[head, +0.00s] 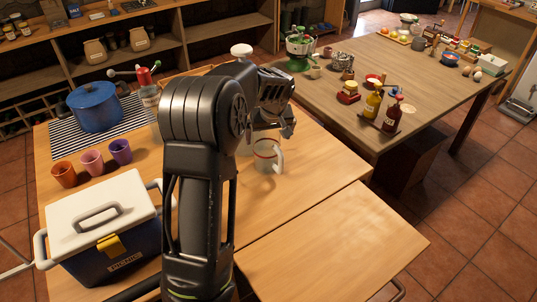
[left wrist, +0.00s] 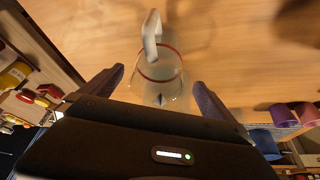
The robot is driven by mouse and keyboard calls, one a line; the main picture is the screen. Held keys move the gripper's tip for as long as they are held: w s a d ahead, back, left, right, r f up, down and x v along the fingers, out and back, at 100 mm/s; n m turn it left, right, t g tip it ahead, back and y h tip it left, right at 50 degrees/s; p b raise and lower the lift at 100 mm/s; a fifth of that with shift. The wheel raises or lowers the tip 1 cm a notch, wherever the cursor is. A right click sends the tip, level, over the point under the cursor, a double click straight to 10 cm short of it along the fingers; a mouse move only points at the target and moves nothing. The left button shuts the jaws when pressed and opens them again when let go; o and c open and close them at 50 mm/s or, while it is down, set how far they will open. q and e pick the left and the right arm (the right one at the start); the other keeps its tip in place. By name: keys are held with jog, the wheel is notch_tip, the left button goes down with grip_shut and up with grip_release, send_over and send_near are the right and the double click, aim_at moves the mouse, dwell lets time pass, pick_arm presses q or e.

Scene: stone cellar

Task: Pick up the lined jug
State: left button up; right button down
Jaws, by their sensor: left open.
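The lined jug (head: 267,156) is pale and see-through with a red line near its rim and a white handle on its right. It stands upright on the light wooden table (head: 310,165), partly behind my left arm in the head view. My left gripper (head: 287,130) is just above and beside it, its jaws partly hidden. In the left wrist view the jug (left wrist: 160,75) lies between the two open, dark fingers of my left gripper (left wrist: 158,88), with a gap at each side. Its white handle points away from the gripper. My right gripper is not seen.
A blue pot (head: 95,106), several cups (head: 92,162) and a cooler box (head: 105,215) stand on the table's left side. A second table (head: 335,100) behind holds bottles (head: 373,104) and other items. The table's front right is clear.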

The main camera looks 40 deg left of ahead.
pick_arm(q)
jog(key=b+x, duration=0.2)
jog(key=x, duration=0.3)
jog(key=shift+w+f, duration=0.1)
jog(key=shift+f, duration=0.05)
jog(key=shift+c, duration=0.4)
jog(key=c, duration=1.9)
jog(key=shift+r, duration=0.2)
jog(key=s+d+r, duration=0.2)
jog(key=s+d, duration=0.1)
jog(key=s+d+r+p, duration=0.1)
jog(key=s+d+r, duration=0.1)
jog(key=d+r, duration=0.1)
jog(key=s+d+r, duration=0.2)
jog(key=s+d, duration=0.1)
jog(key=d, duration=0.2)
jog(key=shift+s+r, duration=0.3)
jog(key=shift+r, duration=0.05)
